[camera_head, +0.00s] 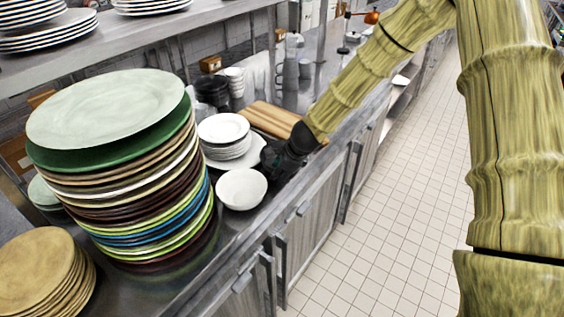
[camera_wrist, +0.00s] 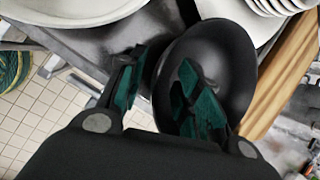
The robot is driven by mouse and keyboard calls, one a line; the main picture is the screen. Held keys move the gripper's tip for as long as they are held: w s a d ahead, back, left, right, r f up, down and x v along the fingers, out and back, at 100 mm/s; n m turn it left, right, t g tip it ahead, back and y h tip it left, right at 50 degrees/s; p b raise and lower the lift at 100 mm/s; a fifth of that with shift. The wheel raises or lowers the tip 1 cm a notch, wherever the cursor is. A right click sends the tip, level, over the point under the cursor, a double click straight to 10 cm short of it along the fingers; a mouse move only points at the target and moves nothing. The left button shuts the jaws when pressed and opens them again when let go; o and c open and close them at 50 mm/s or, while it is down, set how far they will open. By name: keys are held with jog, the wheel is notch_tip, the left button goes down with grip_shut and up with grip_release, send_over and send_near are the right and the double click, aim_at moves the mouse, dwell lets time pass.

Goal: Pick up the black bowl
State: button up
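The black bowl (camera_wrist: 232,62) fills the middle right of the wrist view, its dark hollow facing the camera. My gripper (camera_wrist: 158,82) is over its left side with fingers apart. One teal-padded finger is outside the rim and the other is over the inside. The near-left rim lies between them, and a gap shows beside it; I cannot tell if either finger touches. In the head view my gripper (camera_head: 272,160) is low at the counter, just behind the white bowl, and mostly hides the black bowl.
A white bowl (camera_head: 241,188) and a stack of white plates (camera_head: 226,140) stand close to my gripper. A wooden board (camera_head: 270,118) lies behind. A tall plate stack (camera_head: 120,170) crowds the left. The counter edge drops to a tiled floor (camera_head: 400,210).

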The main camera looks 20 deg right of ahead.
grip_shut()
jog(key=shift+r, duration=0.2)
jog(key=shift+r+b, duration=0.45)
jog(key=shift+r, duration=1.15)
jog(key=s+d+b, duration=0.1)
jog(key=s+b, duration=0.1)
jog(key=s, duration=0.6)
jog(key=s+d+r+b, duration=0.1)
jog(key=s+d+b, duration=0.1)
jog(key=s, duration=0.5)
jog(key=shift+s+r+b, duration=0.2)
jog(key=shift+s+b, duration=0.2)
jog(key=shift+b, duration=0.1)
